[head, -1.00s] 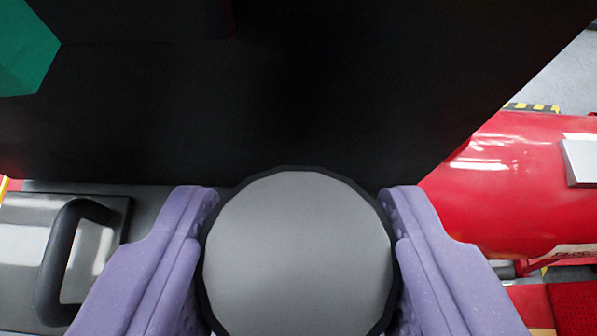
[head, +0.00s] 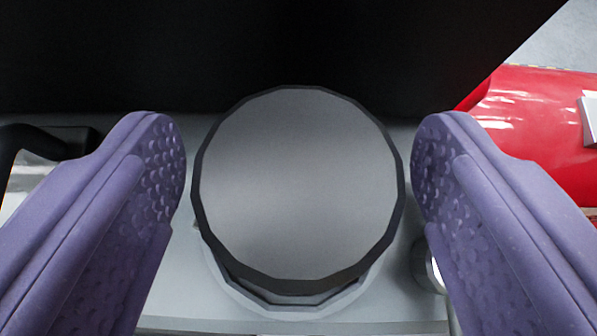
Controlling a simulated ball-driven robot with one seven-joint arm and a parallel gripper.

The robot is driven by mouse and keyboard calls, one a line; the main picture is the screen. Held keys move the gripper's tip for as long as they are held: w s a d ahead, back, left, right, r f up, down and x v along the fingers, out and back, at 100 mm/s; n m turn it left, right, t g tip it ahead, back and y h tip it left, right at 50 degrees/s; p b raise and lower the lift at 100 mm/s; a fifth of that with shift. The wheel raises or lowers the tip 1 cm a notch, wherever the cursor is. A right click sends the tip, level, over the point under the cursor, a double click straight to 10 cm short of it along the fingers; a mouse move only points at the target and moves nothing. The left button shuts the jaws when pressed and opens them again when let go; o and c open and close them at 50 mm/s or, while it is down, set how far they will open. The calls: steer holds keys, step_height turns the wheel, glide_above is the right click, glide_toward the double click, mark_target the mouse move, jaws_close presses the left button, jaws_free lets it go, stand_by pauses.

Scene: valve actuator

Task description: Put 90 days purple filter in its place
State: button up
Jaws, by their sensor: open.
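A round disc-topped part (head: 298,185) with a grey face and a black faceted rim is in the middle of the head view. It may be the filter, but no purple and no "90 days" label shows on it. It stands over a pale round base or ring (head: 290,308) on a light grey surface; how deep it sits in it is hidden. My gripper (head: 298,125) is open, with one purple dimpled finger on each side of the disc and a gap between each finger and the rim.
A black panel (head: 250,50) rises behind the disc. A black handle (head: 40,142) is at the left, partly behind my finger. A small metal cylinder (head: 428,268) is beside the right finger. A red glossy body (head: 530,125) lies at the right.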

steer(key=shift+r, duration=0.25)
steer(key=p+v, duration=0.3)
steer(key=v, duration=0.9)
steer(key=shift+p, duration=0.4)
steer(key=w+a+r+m+t+h, duration=0.1)
steer(key=w+r+t+h, duration=0.2)
steer(key=r, duration=1)
steer(key=w+r+m+t+h, duration=0.1)
steer(key=w+r+t+h, duration=0.25)
steer(key=r, duration=0.85)
steer(key=s+a+r+g+y, duration=0.1)
steer(key=a+r+y, duration=0.2)
steer(key=a, duration=0.4)
steer(key=s+a+r+n+g+y, duration=0.1)
steer(key=s+a+r+y, duration=0.1)
steer(key=a, duration=0.5)
steer(key=shift+r+y, duration=0.55)
steer(key=shift+r, duration=0.25)
